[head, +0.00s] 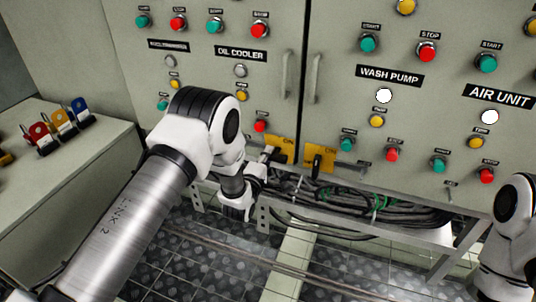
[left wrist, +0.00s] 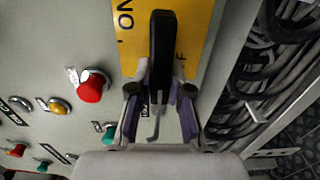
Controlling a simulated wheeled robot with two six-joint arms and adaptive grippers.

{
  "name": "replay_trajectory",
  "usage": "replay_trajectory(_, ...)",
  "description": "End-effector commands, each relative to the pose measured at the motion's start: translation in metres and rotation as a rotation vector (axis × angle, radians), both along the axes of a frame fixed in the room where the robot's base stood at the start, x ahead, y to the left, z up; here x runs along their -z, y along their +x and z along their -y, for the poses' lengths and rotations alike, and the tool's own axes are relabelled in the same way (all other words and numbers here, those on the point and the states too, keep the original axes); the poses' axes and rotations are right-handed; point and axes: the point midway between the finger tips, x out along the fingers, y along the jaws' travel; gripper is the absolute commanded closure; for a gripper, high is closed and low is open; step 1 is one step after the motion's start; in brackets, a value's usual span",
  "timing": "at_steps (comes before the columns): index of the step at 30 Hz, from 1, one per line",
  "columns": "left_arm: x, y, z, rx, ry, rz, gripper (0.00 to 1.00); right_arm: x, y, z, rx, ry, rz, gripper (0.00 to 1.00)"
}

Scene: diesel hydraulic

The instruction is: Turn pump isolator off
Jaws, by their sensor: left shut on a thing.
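Two yellow isolator plates sit low on the cabinet in the head view: a left one (head: 283,147) and a right one (head: 327,154), which has a black handle (head: 318,160). My left gripper (head: 267,158) is at the left isolator. In the left wrist view its fingers (left wrist: 162,92) are shut on the black isolator handle (left wrist: 162,45), one on each side. The handle stands lengthwise over the yellow plate (left wrist: 194,30), with ON to its left and a partly covered word ending in F to its right. My right gripper is out of frame.
Cables (head: 350,200) run in a metal tray (head: 405,229) below the isolators. Red (head: 392,154) and green (head: 347,144) buttons are close by on the panel. A side bench (head: 50,190) with coloured tagged items stands at left. My right arm is at the right edge.

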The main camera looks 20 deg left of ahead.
Motion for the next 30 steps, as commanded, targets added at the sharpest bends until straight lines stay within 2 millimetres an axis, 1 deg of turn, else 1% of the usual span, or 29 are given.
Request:
replay_trajectory(12,0.001,0.000,0.000,0.000,-0.009,-0.001,1.00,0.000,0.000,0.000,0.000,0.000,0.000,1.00)
replay_trajectory(13,0.001,0.000,0.000,0.000,-0.009,-0.001,0.72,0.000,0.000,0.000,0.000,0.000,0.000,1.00)
replay_trajectory(14,0.001,0.000,0.000,0.000,-0.008,-0.001,0.61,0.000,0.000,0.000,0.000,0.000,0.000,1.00)
replay_trajectory(15,0.001,0.000,0.000,0.000,-0.008,-0.001,0.56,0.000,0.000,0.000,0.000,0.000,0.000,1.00)
replay_trajectory(23,0.000,0.000,0.000,0.000,-0.007,-0.001,0.56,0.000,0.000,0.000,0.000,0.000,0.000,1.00)
replay_trajectory(25,0.001,-0.004,0.000,0.000,-0.007,-0.002,0.56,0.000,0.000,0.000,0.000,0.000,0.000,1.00)
replay_trajectory(28,0.002,-0.017,0.000,0.000,-0.007,-0.004,0.56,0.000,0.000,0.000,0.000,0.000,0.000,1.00)
replay_trajectory(30,0.001,-0.032,-0.001,0.000,-0.007,-0.004,0.56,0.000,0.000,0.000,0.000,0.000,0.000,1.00)
